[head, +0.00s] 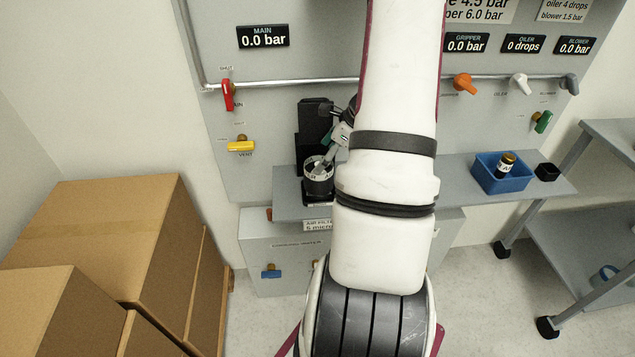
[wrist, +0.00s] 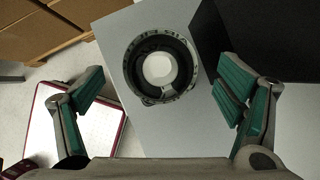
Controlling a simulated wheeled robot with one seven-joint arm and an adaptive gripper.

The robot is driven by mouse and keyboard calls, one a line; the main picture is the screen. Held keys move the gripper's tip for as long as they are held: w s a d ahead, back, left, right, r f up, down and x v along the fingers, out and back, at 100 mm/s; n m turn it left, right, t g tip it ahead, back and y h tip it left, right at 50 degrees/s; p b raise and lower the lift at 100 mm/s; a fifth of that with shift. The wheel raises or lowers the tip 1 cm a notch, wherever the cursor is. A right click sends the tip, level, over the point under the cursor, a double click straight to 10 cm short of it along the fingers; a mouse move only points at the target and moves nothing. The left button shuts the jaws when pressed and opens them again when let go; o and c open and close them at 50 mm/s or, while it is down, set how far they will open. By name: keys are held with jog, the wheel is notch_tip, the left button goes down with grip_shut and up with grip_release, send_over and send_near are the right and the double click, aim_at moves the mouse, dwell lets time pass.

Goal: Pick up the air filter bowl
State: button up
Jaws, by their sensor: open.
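The air filter bowl (wrist: 127,62) shows in the wrist view as a round dark cup with a light lettered rim and a pale disc inside. It stands on a grey shelf. My gripper (wrist: 162,92) is open, with its green-padded fingers apart on either side of the picture and nothing between them. The bowl lies ahead of the fingers, between their lines. In the head view the bowl (head: 319,186) is on the shelf below a black housing (head: 314,124), and my gripper (head: 332,150) is just above and beside it. My arm hides part of that area.
The grey shelf (head: 287,208) runs behind my arm. A red lever (head: 227,95) and yellow lever (head: 241,146) stick out at left. Cardboard boxes (head: 120,230) fill the left floor.

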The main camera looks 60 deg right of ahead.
aim_at(319, 179)
jog(key=x, duration=0.5)
jog(key=shift+s+d+f, duration=0.15)
jog(key=shift+s+f, duration=0.2)
jog(key=c, duration=1.7)
jog(key=shift+r, duration=0.15)
